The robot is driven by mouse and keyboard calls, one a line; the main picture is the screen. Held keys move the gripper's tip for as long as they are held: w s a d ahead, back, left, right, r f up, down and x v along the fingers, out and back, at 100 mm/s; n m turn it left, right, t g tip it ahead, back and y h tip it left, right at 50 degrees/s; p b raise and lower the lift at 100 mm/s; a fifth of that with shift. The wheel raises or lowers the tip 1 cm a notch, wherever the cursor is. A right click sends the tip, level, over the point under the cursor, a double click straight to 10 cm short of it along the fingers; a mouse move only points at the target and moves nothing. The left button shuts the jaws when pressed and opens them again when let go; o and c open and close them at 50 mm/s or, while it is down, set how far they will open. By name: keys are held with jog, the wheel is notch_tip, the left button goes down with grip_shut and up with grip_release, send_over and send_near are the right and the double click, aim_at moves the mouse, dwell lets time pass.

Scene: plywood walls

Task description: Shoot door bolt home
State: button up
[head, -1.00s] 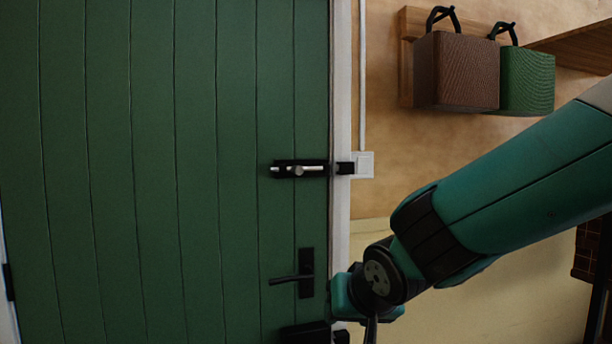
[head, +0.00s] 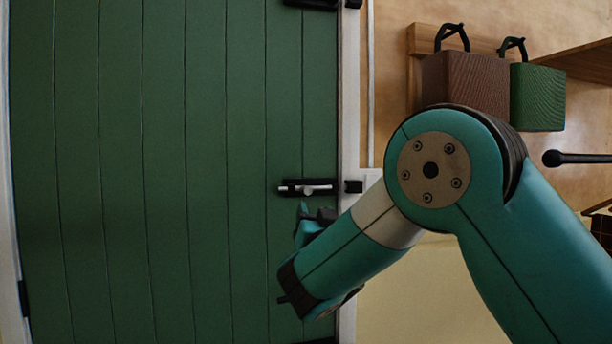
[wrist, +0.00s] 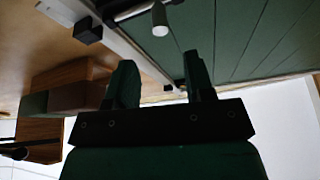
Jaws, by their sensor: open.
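The door bolt (head: 308,188) is a silver rod with a knob on a black plate, on the green door (head: 150,180). The black keeper (head: 353,187) sits on the white frame to its right, and a gap shows between bolt and keeper. In the wrist view the pale knob (wrist: 160,20) hangs beyond the fingertips, and the keeper (wrist: 88,31) is to its left. My gripper (head: 313,214) is just below the bolt in the head view, partly hidden by my wrist. Its two fingers (wrist: 160,80) are apart and empty in the wrist view, not visibly touching the knob.
A brown bag (head: 465,82) and a green bag (head: 537,96) hang from a wooden rail at the upper right. A black rod with a rounded end (head: 575,158) shows at the right. My arm hides the door handle area. The left part of the door is clear.

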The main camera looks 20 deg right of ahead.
aim_at(308, 195)
jog(key=p+x, duration=0.7)
jog(key=x, duration=0.2)
jog(key=shift+r, duration=0.2)
jog(key=shift+w+d+r+p, duration=0.1)
jog(key=shift+w+p, duration=0.3)
jog(key=shift+w, duration=0.4)
grip_shut()
